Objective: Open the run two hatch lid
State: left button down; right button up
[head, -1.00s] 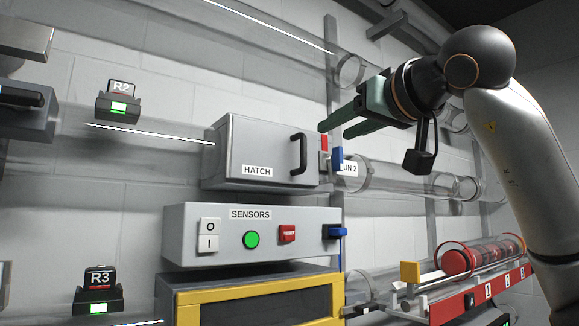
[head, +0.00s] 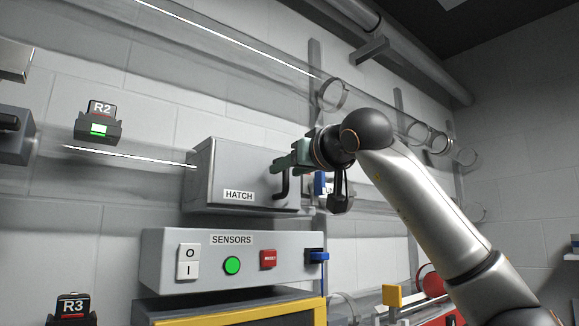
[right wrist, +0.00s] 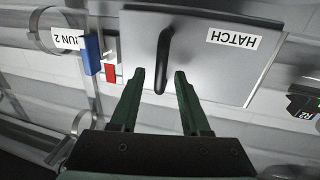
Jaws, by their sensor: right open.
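The grey hatch box (head: 222,175) on the run two tube carries a HATCH label and a black bar handle (head: 281,187); its lid looks closed. My right gripper (head: 280,166), green-fingered, is at the handle's upper part in the head view. In the right wrist view the open fingers (right wrist: 159,76) stand on either side of the handle (right wrist: 162,60), with gaps on both sides. The RUN 2 label (right wrist: 68,38) and a blue latch (right wrist: 92,54) sit beside the hatch there. My left gripper is not in view.
Below the hatch is the SENSORS box (head: 210,262) with a green button (head: 232,265), a red button (head: 268,259) and a blue part (head: 317,256). The R2 indicator (head: 99,122) glows green on the left. Clear tubes run along the wall.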

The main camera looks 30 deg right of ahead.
jog(key=shift+w, duration=0.1)
jog(key=shift+c, duration=0.4)
grip_shut()
dwell(1.0)
